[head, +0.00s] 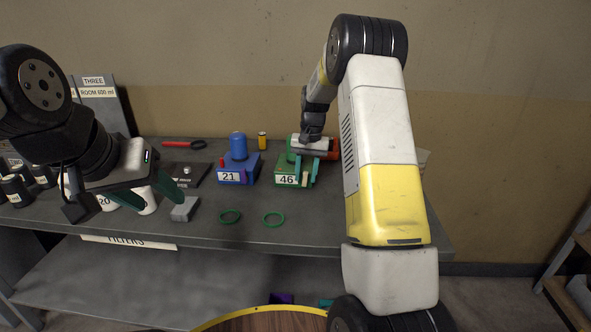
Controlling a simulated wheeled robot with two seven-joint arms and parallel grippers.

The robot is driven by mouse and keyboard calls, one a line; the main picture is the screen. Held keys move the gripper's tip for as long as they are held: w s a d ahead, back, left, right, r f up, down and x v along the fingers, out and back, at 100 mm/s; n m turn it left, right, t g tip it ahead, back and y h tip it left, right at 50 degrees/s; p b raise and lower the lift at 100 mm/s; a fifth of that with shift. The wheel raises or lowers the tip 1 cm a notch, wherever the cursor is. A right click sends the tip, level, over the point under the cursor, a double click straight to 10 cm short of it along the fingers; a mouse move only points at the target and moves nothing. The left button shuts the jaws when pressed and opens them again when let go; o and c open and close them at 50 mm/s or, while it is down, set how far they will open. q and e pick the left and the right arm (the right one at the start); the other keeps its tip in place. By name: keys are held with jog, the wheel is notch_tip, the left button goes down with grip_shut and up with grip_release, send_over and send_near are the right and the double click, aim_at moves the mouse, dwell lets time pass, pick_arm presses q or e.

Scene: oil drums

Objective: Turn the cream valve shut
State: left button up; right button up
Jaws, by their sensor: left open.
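A green drum stand (286,179) labelled 46 stands at the middle back of the grey bench. A small cream piece, seemingly the cream valve (304,181), shows at its right front. My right gripper (307,170) points down over this stand, with its fingers close around or beside the cream valve. Its body hides the upper part of the stand, and whether it touches or grips the valve cannot be told. My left gripper (138,192) is open at the left of the bench, above white containers, well away from the green stand.
A blue drum stand (238,172) labelled 21, with a red valve, stands just left of the green one. A yellow can (262,141) and red-handled tool (180,144) are behind.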

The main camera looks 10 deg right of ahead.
jog(key=shift+f, duration=0.15)
grip_shut()
jog(key=shift+a, duration=0.15)
